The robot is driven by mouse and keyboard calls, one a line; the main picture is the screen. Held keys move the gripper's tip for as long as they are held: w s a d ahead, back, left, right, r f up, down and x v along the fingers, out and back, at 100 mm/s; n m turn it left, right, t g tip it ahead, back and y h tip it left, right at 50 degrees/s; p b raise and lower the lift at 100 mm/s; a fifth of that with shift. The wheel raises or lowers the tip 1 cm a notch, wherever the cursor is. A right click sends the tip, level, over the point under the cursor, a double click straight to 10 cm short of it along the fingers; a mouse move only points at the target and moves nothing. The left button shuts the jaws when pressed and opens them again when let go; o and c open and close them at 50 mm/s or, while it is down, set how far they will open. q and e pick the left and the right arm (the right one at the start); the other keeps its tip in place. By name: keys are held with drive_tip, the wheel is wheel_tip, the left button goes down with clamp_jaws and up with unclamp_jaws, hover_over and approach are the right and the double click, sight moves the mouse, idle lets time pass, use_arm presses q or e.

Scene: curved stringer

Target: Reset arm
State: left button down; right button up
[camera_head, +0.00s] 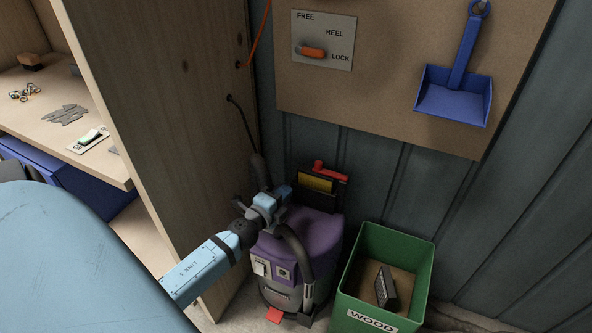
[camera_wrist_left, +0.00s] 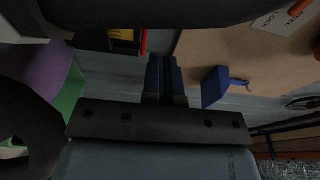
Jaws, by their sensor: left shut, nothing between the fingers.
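My left arm reaches in from the left in the head view, and my left gripper (camera_head: 282,192) is in front of the purple vacuum cleaner (camera_head: 312,229). In the left wrist view the two dark fingers of my left gripper (camera_wrist_left: 165,76) are together, with nothing between them. The black hose of the vacuum passes close by my wrist; I cannot tell whether they touch. My right gripper is not in view.
A green WOOD bin (camera_head: 408,247) holding a dark block (camera_head: 386,287) stands right of the vacuum. A wooden shelf unit (camera_head: 170,110) stands left.

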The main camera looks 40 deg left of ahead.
use_arm(q)
drive_tip(key=shift+s, duration=1.05)
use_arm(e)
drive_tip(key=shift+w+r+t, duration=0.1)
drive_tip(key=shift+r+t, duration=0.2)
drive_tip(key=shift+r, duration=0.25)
